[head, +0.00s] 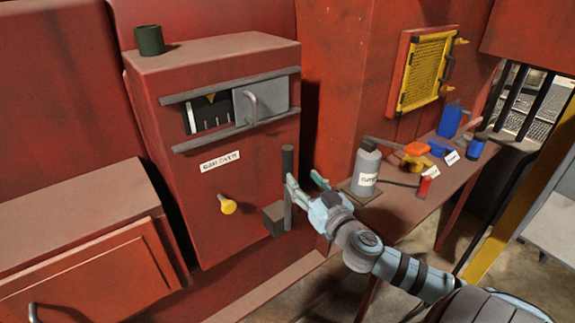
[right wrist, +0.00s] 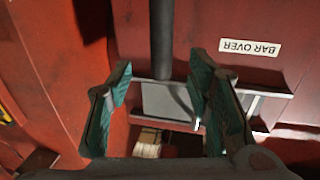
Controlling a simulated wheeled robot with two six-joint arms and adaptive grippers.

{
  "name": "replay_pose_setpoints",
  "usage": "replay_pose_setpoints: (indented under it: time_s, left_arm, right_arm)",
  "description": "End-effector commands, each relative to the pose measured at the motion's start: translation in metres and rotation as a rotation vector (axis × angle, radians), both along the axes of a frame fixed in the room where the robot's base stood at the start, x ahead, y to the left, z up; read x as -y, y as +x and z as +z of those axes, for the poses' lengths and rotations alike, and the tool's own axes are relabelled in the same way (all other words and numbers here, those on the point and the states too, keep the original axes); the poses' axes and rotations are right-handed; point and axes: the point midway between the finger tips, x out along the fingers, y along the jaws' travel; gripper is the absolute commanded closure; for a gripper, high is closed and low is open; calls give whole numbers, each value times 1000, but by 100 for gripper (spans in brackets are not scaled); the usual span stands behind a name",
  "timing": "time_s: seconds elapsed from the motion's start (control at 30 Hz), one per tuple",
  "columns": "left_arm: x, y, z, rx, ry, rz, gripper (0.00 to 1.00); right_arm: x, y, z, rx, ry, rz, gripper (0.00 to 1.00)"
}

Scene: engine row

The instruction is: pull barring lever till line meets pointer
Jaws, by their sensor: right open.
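The barring lever (head: 288,205) is a grey upright bar with a dark grip, rising from a small dark block on the red cabinet's lower right. My left gripper is out of view.
A grey sliding cover (head: 270,98) with a handle fills the window's right part. A yellow knob (head: 228,205) sticks out below the label (head: 220,161). A dark green cup (head: 149,40) stands on top. A bench (head: 400,203) on the right holds a grey bottle (head: 367,168) and tools.

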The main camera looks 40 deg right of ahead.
Motion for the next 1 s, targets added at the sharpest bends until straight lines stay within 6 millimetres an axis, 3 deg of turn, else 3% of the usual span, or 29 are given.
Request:
replay_pose_setpoints:
  time_s: [0.1, 0.3, 0.47, 0.7, 1.0]
  left_arm:
    - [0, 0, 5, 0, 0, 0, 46]
    - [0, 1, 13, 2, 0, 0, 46]
    - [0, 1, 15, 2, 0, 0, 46]
    - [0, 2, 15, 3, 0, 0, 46]
    - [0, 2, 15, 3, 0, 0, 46]
  right_arm:
    - [8, 37, 4, 7, 9, -2, 54]
    - [17, 79, 4, 3, 5, 1, 54]
    - [20, 93, 2, 2, 4, 2, 54]
    - [20, 94, 1, 0, 2, 3, 54]
    - [20, 94, 1, 0, 2, 3, 100]
